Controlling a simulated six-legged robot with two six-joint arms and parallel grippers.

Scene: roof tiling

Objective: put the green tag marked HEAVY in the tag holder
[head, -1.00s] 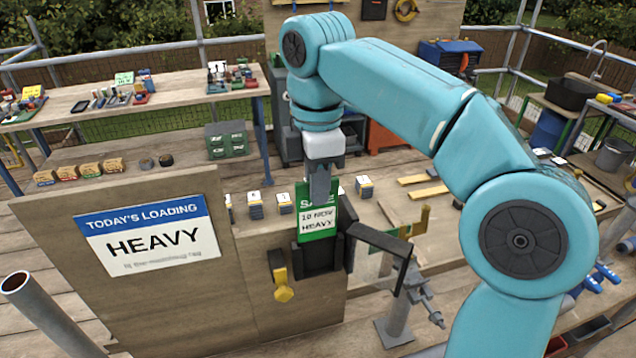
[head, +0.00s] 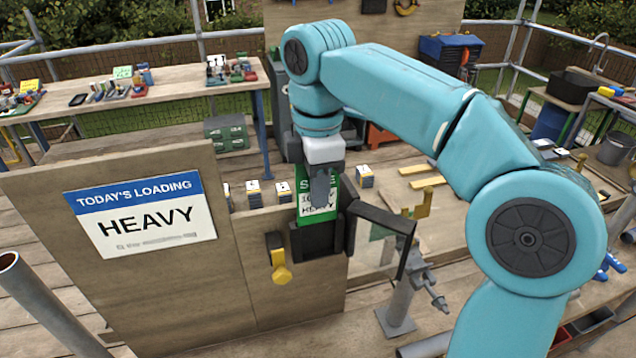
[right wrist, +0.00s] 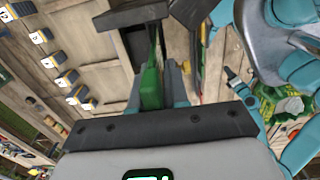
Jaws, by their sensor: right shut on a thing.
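The green tag (head: 304,208) stands upright, its white label partly covered; HEAVY is partly readable on it. Its lower edge meets the top of the black tag holder (head: 316,241) on the wooden board; I cannot tell how deep it sits. My right gripper (head: 321,190) is shut on the tag, its fingers over the middle of the label. In the right wrist view the tag shows edge-on as a green strip (right wrist: 151,85), with a dark block at its far end. My left gripper is not in view.
A sign reading TODAY'S LOADING HEAVY (head: 142,215) is on the board left of the holder. A yellow-handled lever (head: 280,262) hangs beside the holder. A dark bracket (head: 385,222) juts out on its right. Several small blocks stand behind the board.

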